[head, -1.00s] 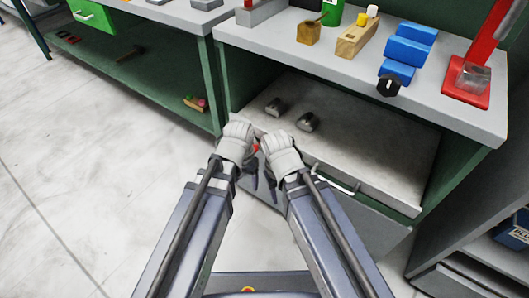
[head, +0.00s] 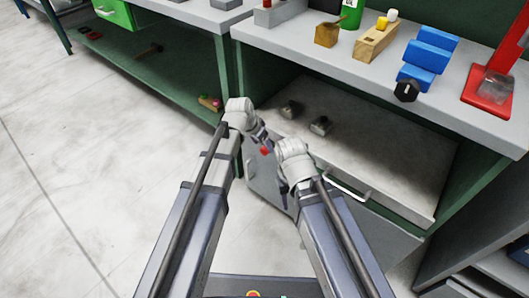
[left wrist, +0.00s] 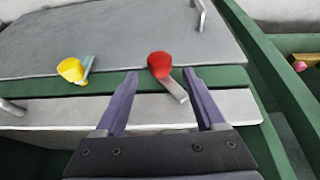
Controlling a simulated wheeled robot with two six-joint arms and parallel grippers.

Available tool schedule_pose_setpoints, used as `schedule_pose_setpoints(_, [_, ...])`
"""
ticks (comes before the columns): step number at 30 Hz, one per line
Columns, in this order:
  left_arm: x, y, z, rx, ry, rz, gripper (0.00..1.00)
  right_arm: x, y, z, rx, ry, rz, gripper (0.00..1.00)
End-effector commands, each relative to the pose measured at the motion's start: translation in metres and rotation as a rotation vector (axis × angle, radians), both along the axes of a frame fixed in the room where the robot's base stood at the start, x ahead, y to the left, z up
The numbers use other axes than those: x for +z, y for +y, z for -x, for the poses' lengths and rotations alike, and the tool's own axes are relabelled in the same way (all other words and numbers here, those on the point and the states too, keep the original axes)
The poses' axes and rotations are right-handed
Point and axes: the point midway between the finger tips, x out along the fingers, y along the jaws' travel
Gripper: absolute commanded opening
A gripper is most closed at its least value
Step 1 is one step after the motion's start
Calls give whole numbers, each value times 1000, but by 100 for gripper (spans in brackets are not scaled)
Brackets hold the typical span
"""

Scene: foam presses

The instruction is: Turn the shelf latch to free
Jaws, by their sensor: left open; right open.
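A latch with a red knob and a short metal lever (left wrist: 160,66) sits on the green rail in the left wrist view. Its red knob also shows in the head view (head: 265,150). A second latch with a yellow knob (left wrist: 71,70) is left of it. Which one is the shelf latch, I cannot tell. My left gripper (left wrist: 160,74) is open, its fingers on either side of the red latch in the picture; contact is not visible. In the head view, my left gripper (head: 260,134) is beside the red knob. My right gripper (head: 282,184) is open, lower and to the right.
The grey shelf (head: 385,165) holds two small metal items (head: 320,126) and has a bar handle (head: 345,187) at its front. A grey panel (left wrist: 120,38) lies beyond the rail.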

Motion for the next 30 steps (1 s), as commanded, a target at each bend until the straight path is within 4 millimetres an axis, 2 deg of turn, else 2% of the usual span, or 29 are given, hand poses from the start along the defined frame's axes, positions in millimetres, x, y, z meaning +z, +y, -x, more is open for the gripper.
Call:
schedule_pose_setpoints(1, [-14, -2, -3, -1, 0, 0, 72, -14, 0, 0, 1, 0, -1, 50])
schedule_pose_setpoints(6, [-30, -7, -9, -1, 0, 0, 72, -30, 1, 0, 1, 0, -2, 50])
schedule_pose_setpoints(17, [-32, -8, -10, 0, 0, 0, 72, -32, 1, 0, 0, 0, -3, 50])
schedule_pose_setpoints(30, [-32, -8, -10, 0, 0, 0, 23, -32, 1, 0, 0, 0, -3, 50])
